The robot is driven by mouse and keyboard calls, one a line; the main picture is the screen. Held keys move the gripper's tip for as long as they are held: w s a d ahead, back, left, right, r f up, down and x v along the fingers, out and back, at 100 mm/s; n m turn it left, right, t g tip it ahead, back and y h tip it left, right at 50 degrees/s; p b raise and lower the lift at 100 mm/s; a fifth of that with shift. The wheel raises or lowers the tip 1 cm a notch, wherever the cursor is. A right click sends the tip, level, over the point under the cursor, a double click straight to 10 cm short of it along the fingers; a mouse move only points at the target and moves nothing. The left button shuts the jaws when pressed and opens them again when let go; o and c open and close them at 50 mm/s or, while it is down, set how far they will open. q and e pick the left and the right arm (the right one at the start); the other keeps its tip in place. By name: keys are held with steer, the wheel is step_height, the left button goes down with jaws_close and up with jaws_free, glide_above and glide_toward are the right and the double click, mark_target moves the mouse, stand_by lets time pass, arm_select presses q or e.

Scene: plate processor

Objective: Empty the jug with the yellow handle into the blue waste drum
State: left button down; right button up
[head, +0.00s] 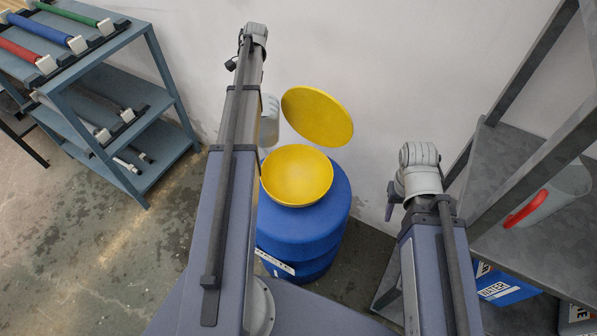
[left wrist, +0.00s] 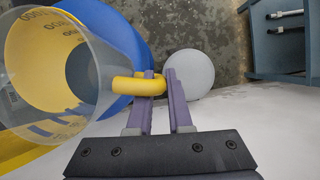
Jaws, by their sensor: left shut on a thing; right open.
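The blue waste drum (head: 335,213) stands on the floor with a yellow funnel (head: 298,175) on top. A yellow round lid (head: 317,115) is raised behind the funnel. In the left wrist view, my left gripper (left wrist: 161,76) is shut on the yellow handle (left wrist: 130,86) of a clear jug (left wrist: 97,75). The jug overlaps the funnel (left wrist: 27,48) and drum (left wrist: 135,40) there; its tilt and contents are unclear. In the head view, my left arm hides this gripper and most of the jug. My right gripper (head: 390,204) is open and empty, right of the drum.
A grey shelf (head: 530,245) at right holds a jug with a red handle (head: 526,209); blue boxes (head: 500,287) sit lower. A blue-grey rack (head: 165,100) at left holds coloured tubes (head: 40,27). A grey disc (left wrist: 190,74) lies beyond my left fingers. Floor at left is clear.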

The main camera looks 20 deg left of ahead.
arm_select(q)
steer(key=shift+w+a+f, duration=0.15)
steer(key=shift+a+f, duration=0.05)
steer(key=shift+a, duration=0.25)
steer(key=shift+d+r, duration=0.1)
steer(key=shift+r, duration=0.05)
